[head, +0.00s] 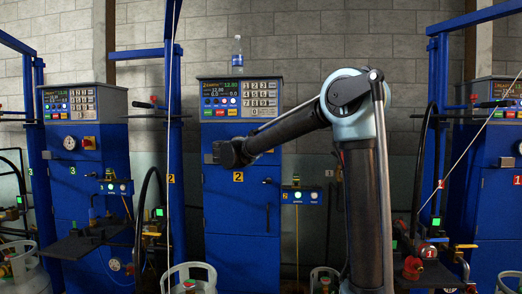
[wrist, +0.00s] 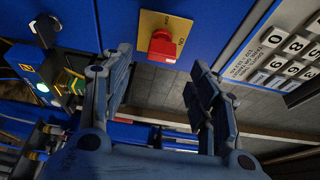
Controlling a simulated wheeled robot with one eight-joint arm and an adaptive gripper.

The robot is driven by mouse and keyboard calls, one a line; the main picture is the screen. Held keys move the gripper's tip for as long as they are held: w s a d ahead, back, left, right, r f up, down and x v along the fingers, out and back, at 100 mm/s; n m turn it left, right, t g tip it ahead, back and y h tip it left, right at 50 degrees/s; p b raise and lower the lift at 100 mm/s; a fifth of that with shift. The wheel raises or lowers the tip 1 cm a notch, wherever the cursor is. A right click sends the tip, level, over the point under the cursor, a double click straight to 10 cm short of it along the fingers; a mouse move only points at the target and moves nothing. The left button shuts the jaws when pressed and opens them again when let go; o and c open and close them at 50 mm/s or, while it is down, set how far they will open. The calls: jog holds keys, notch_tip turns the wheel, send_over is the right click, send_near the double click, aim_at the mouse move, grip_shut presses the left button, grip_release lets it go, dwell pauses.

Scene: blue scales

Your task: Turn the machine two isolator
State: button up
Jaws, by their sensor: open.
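The machine two cabinet (head: 243,213) is blue, with a yellow "2" label, and stands in the middle of the head view. Its isolator (wrist: 160,43), a red knob on a yellow plate, shows in the wrist view on a blue panel; in the head view I cannot see it, and my arm covers part of the cabinet front. My gripper (wrist: 157,70) is open and empty in the wrist view. Its fingers are spread to either side, with the knob showing beyond the gap between them. I see no contact with the knob.
Machine two's keypad panel (head: 240,98) sits above my forearm, with a bottle (head: 237,52) on top. A blue post (head: 174,130) stands left of the cabinet. Machine three (head: 89,180) at left has a similar red isolator (head: 89,142). A gas cylinder (head: 190,277) stands in front.

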jog(key=shift+v, duration=2.2)
